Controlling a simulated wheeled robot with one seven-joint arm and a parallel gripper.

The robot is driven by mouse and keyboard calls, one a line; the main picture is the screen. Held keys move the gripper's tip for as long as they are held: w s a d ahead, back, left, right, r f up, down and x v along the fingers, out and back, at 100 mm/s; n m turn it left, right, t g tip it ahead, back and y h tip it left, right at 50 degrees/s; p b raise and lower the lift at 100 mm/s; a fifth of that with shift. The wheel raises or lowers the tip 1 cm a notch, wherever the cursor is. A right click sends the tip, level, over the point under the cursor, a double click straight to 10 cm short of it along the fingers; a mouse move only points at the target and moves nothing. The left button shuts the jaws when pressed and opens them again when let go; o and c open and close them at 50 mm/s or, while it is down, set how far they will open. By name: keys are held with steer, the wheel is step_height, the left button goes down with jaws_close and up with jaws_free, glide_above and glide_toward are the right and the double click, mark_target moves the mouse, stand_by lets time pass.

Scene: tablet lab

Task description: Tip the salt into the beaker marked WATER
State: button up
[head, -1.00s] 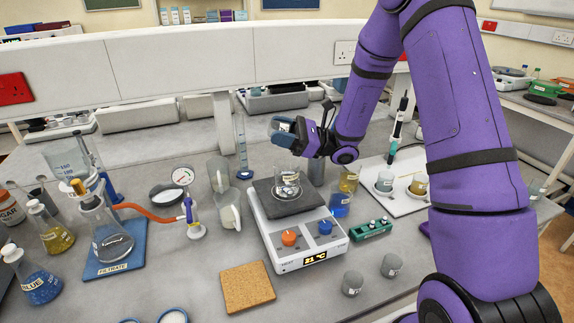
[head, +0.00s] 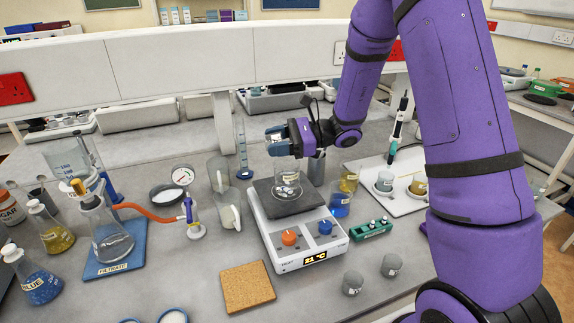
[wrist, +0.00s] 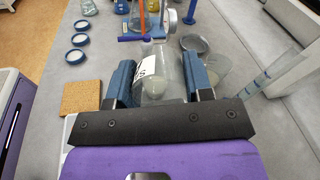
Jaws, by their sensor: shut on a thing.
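My gripper (head: 277,140) is shut on a clear glass vessel (wrist: 160,66) with a white label, held between the two blue fingers in the wrist view. A pale rounded patch shows through its glass; I cannot tell for sure whether it is salt inside. In the head view the fingers hide most of this vessel. A glass beaker (head: 287,183) stands upright on the dark plate of the hotplate (head: 300,240), just below my gripper. Its label is too small to read, so I cannot confirm WATER. The held vessel is above and apart from it.
A blue beaker (head: 340,205) stands close on the right. A cork mat (head: 247,286) lies in front.

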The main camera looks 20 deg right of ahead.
steer(key=shift+a+h, duration=0.15)
steer(key=shift+h, duration=0.15)
steer(key=shift+w+a+f+h, duration=0.1)
steer(key=shift+a+f+h, duration=0.2)
steer(key=shift+f+h, duration=0.2)
steer(key=shift+a+f+h, duration=0.3)
steer(key=shift+f+h, duration=0.1)
steer(key=shift+f, duration=0.1)
steer(key=h, duration=0.1)
steer(key=g+h, duration=0.1)
steer(key=h, duration=0.1)
steer(key=shift+a+f, duration=0.2)
steer(key=shift+f, duration=0.1)
steer(key=shift+r+h, duration=0.5)
steer(key=shift+h, duration=0.5)
steer(key=w+a+f+g+h, duration=0.1)
steer(key=a+f+g+h, duration=0.1)
steer(key=a+f+h, duration=0.3)
steer(key=shift+w+a+f+h+b, duration=0.3)
steer(key=shift+a+h, duration=0.35)
steer(key=shift+h, duration=1.25)
steer(key=shift+s+r, duration=0.1)
